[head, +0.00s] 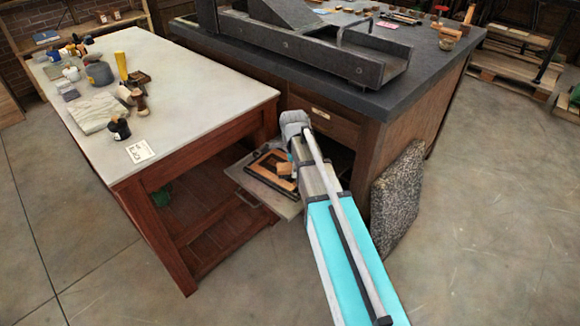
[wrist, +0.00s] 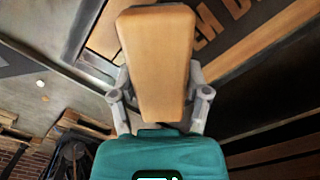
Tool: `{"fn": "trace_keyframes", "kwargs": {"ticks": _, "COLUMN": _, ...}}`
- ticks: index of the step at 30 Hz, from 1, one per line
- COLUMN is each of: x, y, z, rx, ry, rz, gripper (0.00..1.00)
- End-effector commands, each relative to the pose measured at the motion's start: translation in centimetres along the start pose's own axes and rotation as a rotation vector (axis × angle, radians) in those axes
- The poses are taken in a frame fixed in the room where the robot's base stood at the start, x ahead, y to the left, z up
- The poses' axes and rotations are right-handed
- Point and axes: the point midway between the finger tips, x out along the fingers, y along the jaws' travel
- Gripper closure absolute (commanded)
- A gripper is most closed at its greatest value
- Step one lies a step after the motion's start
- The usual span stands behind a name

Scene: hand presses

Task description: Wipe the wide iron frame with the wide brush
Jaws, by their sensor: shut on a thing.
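My gripper (wrist: 160,103) is shut on a pale wooden block, which I take to be the wide brush (wrist: 157,55). Its grey fingers press on both sides of the wood; no bristles show. In the head view the brush (head: 286,169) is a small wooden piece beside my arm, above an open drawer or tray. A dark rectangular frame with a wooden inner part, likely the wide iron frame (head: 257,161), lies in that tray. In the wrist view, dark bars and wood with large letters show behind the brush. I cannot tell whether the brush touches the frame.
The pulled-out tray (head: 285,207) sits low between the pale worktable (head: 190,95) and the dark-topped bench (head: 225,52). Jars, brushes and cloth stand on the worktable. A speckled stone slab (head: 398,190) leans against the bench. The floor in front is clear.

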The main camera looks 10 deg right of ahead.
Motion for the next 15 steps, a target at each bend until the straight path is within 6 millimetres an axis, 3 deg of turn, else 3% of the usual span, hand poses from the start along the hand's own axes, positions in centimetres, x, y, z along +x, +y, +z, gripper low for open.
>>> {"fn": "trace_keyframes", "kwargs": {"ticks": 15, "x": 0.10, "y": 1.14, "z": -1.14, "rx": -0.001, "ry": 0.001, "rz": 0.001, "gripper": 0.77}}
